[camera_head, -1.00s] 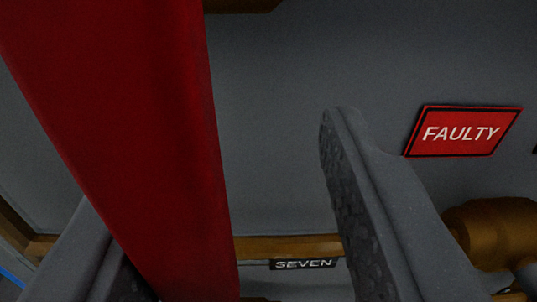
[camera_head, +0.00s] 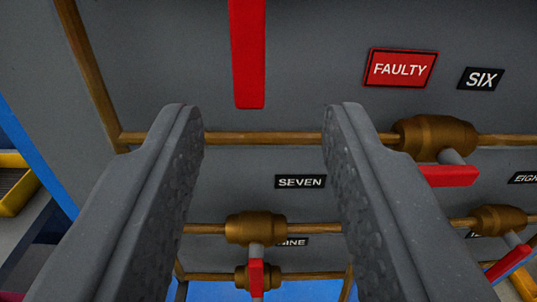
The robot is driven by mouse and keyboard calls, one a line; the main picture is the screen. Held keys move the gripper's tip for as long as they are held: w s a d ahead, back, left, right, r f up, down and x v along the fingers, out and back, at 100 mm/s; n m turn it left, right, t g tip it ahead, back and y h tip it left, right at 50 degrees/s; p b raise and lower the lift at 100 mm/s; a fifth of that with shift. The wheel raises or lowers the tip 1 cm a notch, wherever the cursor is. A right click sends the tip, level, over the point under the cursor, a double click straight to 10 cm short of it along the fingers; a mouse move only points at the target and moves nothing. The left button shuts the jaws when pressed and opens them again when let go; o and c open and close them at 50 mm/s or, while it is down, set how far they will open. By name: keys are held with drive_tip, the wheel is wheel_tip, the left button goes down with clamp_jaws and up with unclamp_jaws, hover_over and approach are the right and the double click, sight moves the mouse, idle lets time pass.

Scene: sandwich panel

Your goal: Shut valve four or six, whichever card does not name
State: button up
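A red lever (camera_head: 247,55) hangs straight down at the top, its lower end just above and between my fingertips. Its valve body and label are out of view. My gripper (camera_head: 264,110) is open and empty, with the fingers wide apart. A red card reading FAULTY (camera_head: 400,68) is on the grey panel, just left of the SIX label (camera_head: 482,79). Below them is a brown valve (camera_head: 435,137) on a horizontal pipe. Its red lever (camera_head: 448,176) points roughly sideways, along the pipe. No label reading FOUR is visible.
Lower down are the SEVEN label (camera_head: 300,182), a brown valve (camera_head: 255,228) with a red lever (camera_head: 256,277) pointing down, and a partly hidden NINE label (camera_head: 292,242). Another valve (camera_head: 500,220) is at right, below a cut-off EIGHT label (camera_head: 524,178). A yellow object (camera_head: 18,185) is far left.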

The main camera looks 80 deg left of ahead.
drive_tip(key=shift+v, duration=2)
drive_tip(key=shift+w, duration=0.2)
drive_tip(key=w+d+r+m+t+h, duration=0.85)
drive_tip(key=w+d+r+t, duration=0.45)
drive_tip(key=w+d+r, duration=0.6)
drive_tip(key=s+d+r+m+h, duration=0.1)
drive_tip(key=d+r+m+h, duration=0.3)
drive_tip(key=d, duration=0.5)
drive_tip(key=s+d+r+m+h, duration=0.15)
drive_tip(key=d+r+h, duration=0.3)
drive_tip(key=d, duration=0.55)
drive_tip(key=s+d+r+m+g, duration=0.1)
drive_tip(key=s+d+r, duration=0.2)
drive_tip(key=s+d, duration=0.4)
drive_tip(key=shift+d+m+g+h, duration=0.3)
drive_tip(key=shift+d, duration=0.8)
